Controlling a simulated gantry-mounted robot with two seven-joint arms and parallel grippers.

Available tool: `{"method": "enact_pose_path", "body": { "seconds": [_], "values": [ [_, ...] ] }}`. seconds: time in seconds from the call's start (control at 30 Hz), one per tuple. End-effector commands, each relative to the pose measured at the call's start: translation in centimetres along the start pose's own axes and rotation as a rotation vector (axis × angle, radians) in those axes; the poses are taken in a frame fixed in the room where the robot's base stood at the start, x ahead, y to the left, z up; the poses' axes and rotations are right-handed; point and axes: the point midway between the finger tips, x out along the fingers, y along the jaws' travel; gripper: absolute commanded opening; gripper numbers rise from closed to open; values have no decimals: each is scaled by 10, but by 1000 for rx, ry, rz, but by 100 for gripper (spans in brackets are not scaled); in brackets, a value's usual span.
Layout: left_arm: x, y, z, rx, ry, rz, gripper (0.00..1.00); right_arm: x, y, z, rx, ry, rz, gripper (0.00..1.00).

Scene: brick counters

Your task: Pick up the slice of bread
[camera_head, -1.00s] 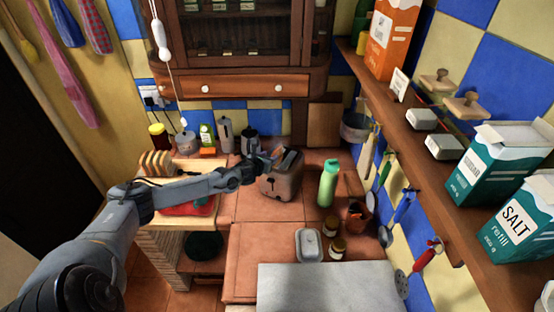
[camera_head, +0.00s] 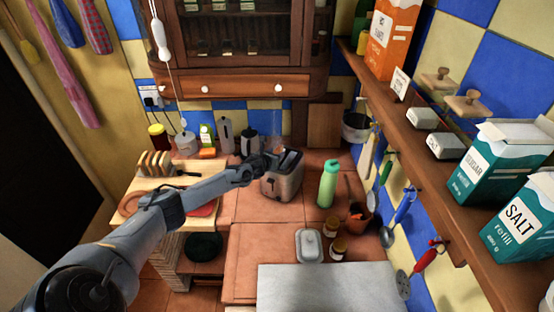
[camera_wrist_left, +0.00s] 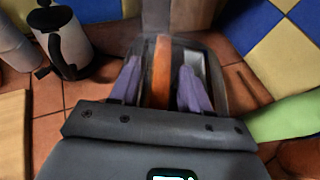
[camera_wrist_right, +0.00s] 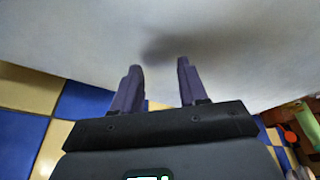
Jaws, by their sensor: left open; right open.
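The slice of bread (camera_wrist_left: 161,72) shows as an orange-brown edge standing in a slot of the metal toaster (camera_head: 283,182). My left gripper (camera_head: 277,160) is over the top of the toaster. In the left wrist view the open fingers of this gripper (camera_wrist_left: 158,82) stand on either side of the slice, with gaps visible. The toaster's other slot (camera_wrist_left: 195,65) lies to the right there. In the head view the gripper hides the slice. My right gripper (camera_wrist_right: 157,83) is open and empty in its wrist view, facing a plain pale surface. It is not in the head view.
A green bottle (camera_head: 327,184) stands right of the toaster. A dark-handled pot (camera_wrist_left: 66,42) is left of it in the wrist view. More bread slices (camera_head: 155,163) stand on a wooden board at left. A butter dish (camera_head: 308,244) and two jars are in front.

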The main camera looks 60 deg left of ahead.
Motion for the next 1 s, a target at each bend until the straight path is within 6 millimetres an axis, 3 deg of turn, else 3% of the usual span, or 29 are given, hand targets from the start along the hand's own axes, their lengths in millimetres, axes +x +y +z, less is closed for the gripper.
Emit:
{"method": "enact_pose_path", "body": {
  "seconds": [0.07, 0.4, 0.77, 1.0],
  "values": [
    [0, 0, 0, 0, 0, 0, 47, 0, 0, 0, 2, 0, -2, 43],
    [0, 0, 0, 0, 0, 0, 0, 0, -1, 0, 5, 0, -4, 43],
    [-2, 1, 6, 1, -2, 0, 0, 0, -1, 0, 3, 0, -2, 43],
    [-15, 2, 39, 2, -4, 0, 0, -1, 1, 0, -4, -1, 3, 43]
  ]
}}
